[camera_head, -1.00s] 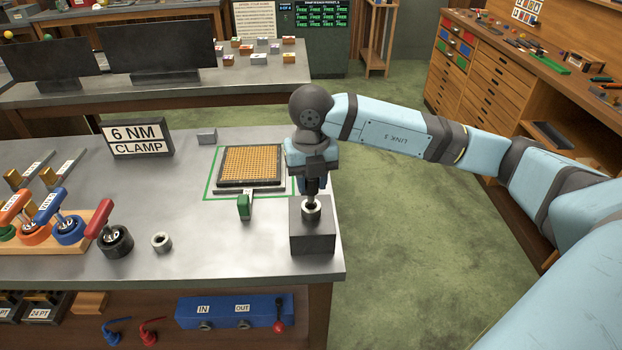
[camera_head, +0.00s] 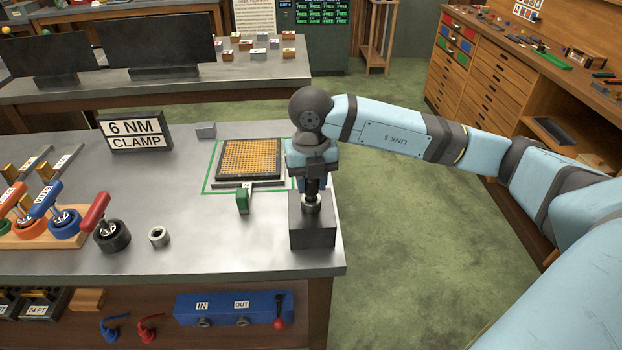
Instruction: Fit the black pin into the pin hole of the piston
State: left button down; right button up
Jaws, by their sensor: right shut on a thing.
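My right gripper (camera_head: 312,180) points straight down at the table's right end, shut on the black pin (camera_head: 312,191). The pin is upright. Below it stands a dark grey block (camera_head: 312,232) with a light metal ring (camera_head: 312,208) on its top. This block with the ring seems to be the piston with its pin hole. The pin's lower end meets the ring; the hole's opening is hidden by the pin, so I cannot tell how deep it sits. My left gripper is not in view.
A 6 NM clamp sign (camera_head: 135,131) stands farther back. The table's right edge is close to the block.

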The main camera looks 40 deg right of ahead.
pick_arm(q)
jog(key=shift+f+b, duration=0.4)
jog(key=shift+b, duration=0.15)
pick_arm(e)
jog(key=shift+f, duration=0.85)
jog(key=o, duration=1)
notch_tip(320, 180, up, 2)
jog(key=shift+r, duration=0.15)
notch_tip(320, 180, up, 10)
jog(key=shift+r+p, duration=0.2)
jog(key=shift+p, duration=0.15)
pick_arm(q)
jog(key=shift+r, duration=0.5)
pick_arm(e)
jog(key=shift+r, duration=0.6)
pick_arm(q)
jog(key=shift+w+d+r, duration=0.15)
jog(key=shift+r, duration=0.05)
